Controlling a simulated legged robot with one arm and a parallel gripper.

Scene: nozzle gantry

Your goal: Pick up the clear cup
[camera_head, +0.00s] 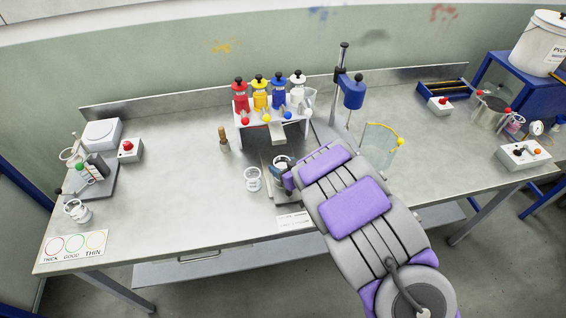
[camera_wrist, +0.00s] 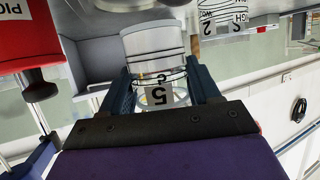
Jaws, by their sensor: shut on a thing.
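A clear cup (camera_wrist: 155,80) with a label reading 5 stands between the two dark fingers of my gripper (camera_wrist: 160,72) in the wrist view. The fingers are shut on its sides. In the head view my gripper (camera_head: 288,178) is at the small stand below the bottle rack, and part of the cup (camera_head: 282,162) shows there. My arm hides the rest. I cannot tell whether the cup touches the stand. A second clear cup (camera_head: 253,180) stands on the bench just left of my gripper; a cup labelled 2 (camera_wrist: 222,14) shows in the wrist view.
A rack (camera_head: 268,118) with several coloured bottles stands behind my gripper. A blue stand (camera_head: 353,92) and a clear curved shield (camera_head: 380,145) are to the right. Another cup (camera_head: 76,211) is at the far left. The bench (camera_head: 180,200) is clear at left centre.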

